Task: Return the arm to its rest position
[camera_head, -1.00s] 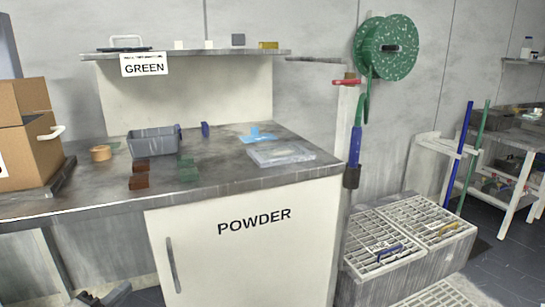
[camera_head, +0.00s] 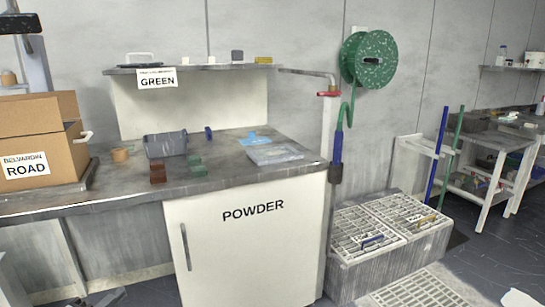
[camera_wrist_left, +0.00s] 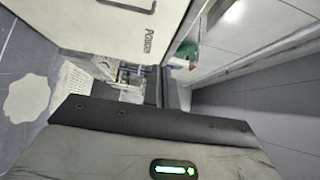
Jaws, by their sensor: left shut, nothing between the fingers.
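My left gripper (camera_head: 97,298) shows only in part at the bottom left edge of the head view. It is low, in front of the bench, shut and empty, and apart from the bench and the things on it. In the left wrist view a grey part of my own arm with a green light fills the lower half, and the fingertips cannot be made out. My right gripper is not in view.
The bench (camera_head: 115,189) holds a cardboard box (camera_head: 60,145), a grey bin (camera_head: 166,144), brown and green blocks and a clear tray (camera_head: 275,153). A white cabinet (camera_head: 250,250) marked POWDER stands below. Grated bins (camera_head: 385,262) stand right. Floor is open at far right.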

